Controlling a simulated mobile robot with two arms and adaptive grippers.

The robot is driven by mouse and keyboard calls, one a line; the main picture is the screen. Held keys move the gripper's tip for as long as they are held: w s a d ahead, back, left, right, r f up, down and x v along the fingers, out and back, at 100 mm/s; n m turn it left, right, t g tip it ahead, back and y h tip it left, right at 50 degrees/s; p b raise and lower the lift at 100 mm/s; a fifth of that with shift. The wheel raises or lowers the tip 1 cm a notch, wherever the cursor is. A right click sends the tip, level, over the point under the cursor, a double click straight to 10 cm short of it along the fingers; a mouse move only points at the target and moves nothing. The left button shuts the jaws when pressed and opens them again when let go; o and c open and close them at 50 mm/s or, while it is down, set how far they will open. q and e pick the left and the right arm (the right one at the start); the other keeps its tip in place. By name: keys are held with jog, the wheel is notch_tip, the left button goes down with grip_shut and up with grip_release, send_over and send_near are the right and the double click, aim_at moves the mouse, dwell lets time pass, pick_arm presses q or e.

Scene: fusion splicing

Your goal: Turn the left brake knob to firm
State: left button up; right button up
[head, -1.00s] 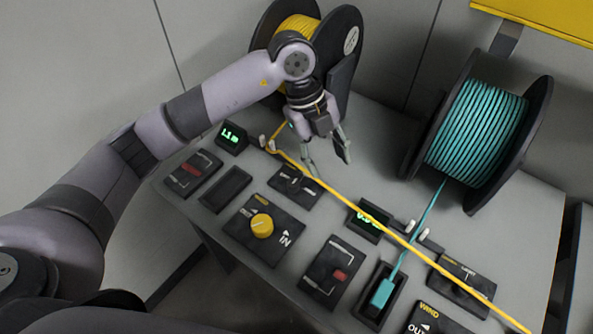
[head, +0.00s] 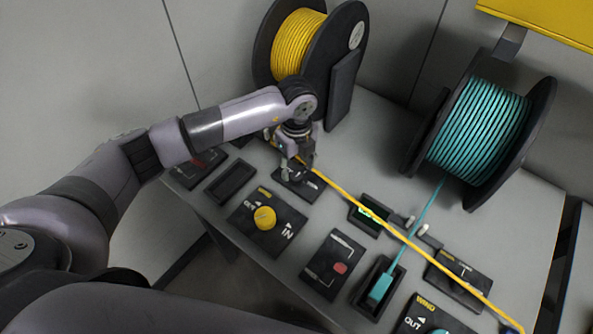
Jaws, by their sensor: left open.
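The left brake panel (head: 308,194) is a small dark plate at the back left of the grey console, below the yellow spool. Its knob is largely hidden behind my left gripper (head: 297,172). That gripper is open and points down over the panel, with its fingers around or just above the knob. I cannot tell whether they touch it or which way the knob is set. My right gripper is not in view.
The yellow cable (head: 350,200) runs close beside the left gripper and across the console. The yellow spool (head: 298,45) stands behind, the teal spool (head: 477,130) to the right. A yellow wind knob (head: 264,217) and a tray with a teal connector (head: 380,287) sit nearer.

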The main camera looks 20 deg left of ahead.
aim_at(297, 176)
pick_arm(q)
jog(key=shift+f, duration=1.95)
jog(key=shift+c, duration=0.4)
grip_shut()
